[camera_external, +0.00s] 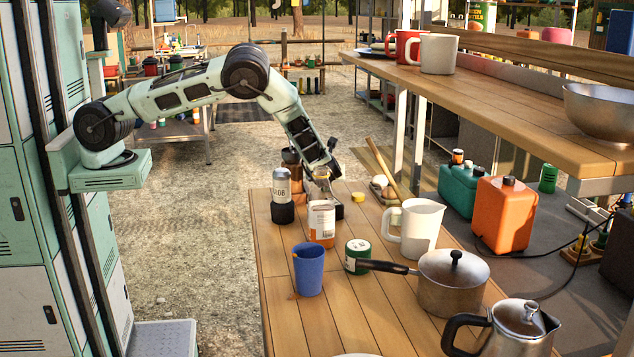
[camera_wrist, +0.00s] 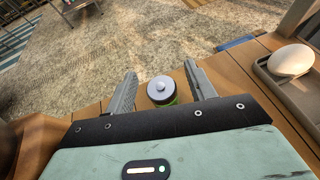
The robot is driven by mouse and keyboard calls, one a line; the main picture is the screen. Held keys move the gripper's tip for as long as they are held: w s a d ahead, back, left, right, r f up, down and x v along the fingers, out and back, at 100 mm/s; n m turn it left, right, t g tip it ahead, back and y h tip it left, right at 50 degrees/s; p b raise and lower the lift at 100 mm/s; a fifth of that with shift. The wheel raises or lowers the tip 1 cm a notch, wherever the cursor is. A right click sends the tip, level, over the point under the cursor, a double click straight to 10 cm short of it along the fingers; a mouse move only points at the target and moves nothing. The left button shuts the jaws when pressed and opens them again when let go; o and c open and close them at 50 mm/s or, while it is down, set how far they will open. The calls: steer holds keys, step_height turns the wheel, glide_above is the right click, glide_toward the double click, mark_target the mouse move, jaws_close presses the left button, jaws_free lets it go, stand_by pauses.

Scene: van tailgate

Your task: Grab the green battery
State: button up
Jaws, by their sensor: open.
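The green battery (camera_wrist: 161,91) shows in the wrist view as an upright cylinder with a grey top, a small raised nub and a yellow-green side. It stands on the wooden table between the two fingers of my gripper (camera_wrist: 160,72), with a visible gap on each side. The fingers are apart and hold nothing. In the external view my gripper (camera_external: 331,203) is low over the far part of the table, behind an orange jar with a white label (camera_external: 321,224). I cannot make out the battery there.
A grey can with a black base (camera_external: 282,194) stands left of my gripper. A blue cup (camera_external: 308,270), green-labelled tin (camera_external: 357,256), white pitcher (camera_external: 415,232) and saucepan (camera_external: 452,285) stand nearer the camera. A tray (camera_wrist: 268,78) holding an egg (camera_wrist: 290,60) lies to the right.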

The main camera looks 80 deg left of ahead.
steer(key=shift+x, duration=0.75)
steer(key=c, duration=1.1)
steer(key=shift+c, duration=0.2)
steer(key=shift+r, duration=0.1)
